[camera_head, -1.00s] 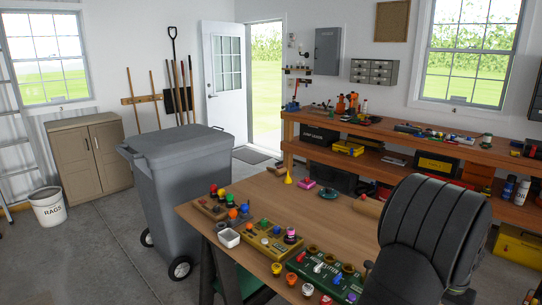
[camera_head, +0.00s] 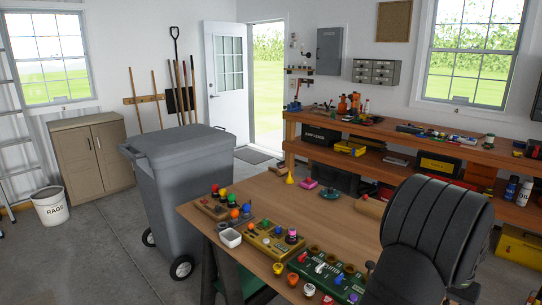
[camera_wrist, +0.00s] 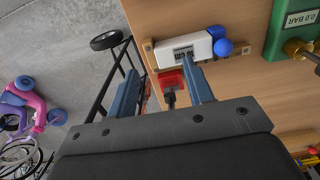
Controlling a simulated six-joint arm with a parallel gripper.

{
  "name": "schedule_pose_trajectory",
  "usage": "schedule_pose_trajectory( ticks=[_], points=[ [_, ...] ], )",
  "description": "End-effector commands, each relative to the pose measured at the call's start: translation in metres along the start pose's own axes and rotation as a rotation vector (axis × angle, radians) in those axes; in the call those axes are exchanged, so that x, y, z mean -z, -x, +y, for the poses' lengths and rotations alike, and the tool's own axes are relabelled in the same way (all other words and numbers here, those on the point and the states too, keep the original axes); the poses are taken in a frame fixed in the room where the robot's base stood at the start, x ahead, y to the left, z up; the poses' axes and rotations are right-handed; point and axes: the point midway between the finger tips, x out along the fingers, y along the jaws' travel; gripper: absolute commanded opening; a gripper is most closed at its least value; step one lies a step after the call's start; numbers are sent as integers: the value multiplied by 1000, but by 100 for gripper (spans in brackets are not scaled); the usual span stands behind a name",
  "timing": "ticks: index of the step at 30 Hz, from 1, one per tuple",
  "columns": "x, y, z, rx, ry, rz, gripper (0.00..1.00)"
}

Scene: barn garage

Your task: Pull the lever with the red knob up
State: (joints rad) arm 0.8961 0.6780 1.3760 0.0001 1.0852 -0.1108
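In the wrist view, a small red block-like piece (camera_wrist: 171,79) on a dark stem shows between the two blue-grey fingers of my gripper (camera_wrist: 163,72). The fingers stand apart, with visible gaps either side of it. I cannot tell whether this is the lever's knob. In the head view, a red knob (camera_head: 215,188) stands on a wooden panel at the table's left, among knobs of other colours. A red lever (camera_head: 302,257) is on the green panel (camera_head: 327,276) at the front. My gripper's fingers do not show in the head view.
The wrist view shows a white gauge box (camera_wrist: 183,50) with a blue ball (camera_wrist: 223,47).

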Motion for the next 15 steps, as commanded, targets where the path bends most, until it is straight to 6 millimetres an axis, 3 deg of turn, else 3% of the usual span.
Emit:
schedule_pose_trajectory(
  ticks=[15],
  points=[
    [-10, 19, 0, 0, 0, -1, 47]
  ],
)
